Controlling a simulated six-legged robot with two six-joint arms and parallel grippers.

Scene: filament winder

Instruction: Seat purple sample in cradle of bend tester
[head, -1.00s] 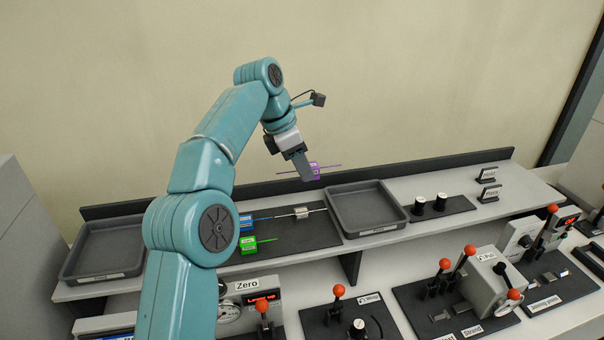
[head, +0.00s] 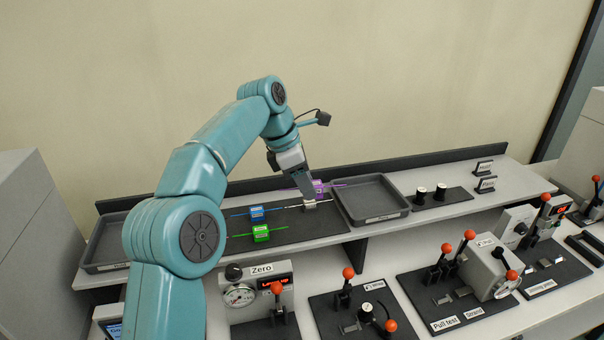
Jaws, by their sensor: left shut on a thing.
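The purple sample (head: 319,186), a small block on a thin purple rod, is at my left gripper (head: 309,194), which is shut on it. The gripper points down over the back right part of the dark mat on the shelf. The sample is just behind a silver-white sample (head: 310,205); whether it touches the mat is hidden. My right gripper is out of view. No station reads clearly as the bend tester; a station with a dial and a "Zero" label (head: 262,269) stands on the lower bench. I cannot make out a cradle.
A blue sample (head: 257,214) and a green sample (head: 261,233) lie on the dark mat (head: 325,229). Grey trays flank it, one at right (head: 406,209), one at left (head: 104,267). Red-knobbed levers (head: 348,272) stand along the lower bench.

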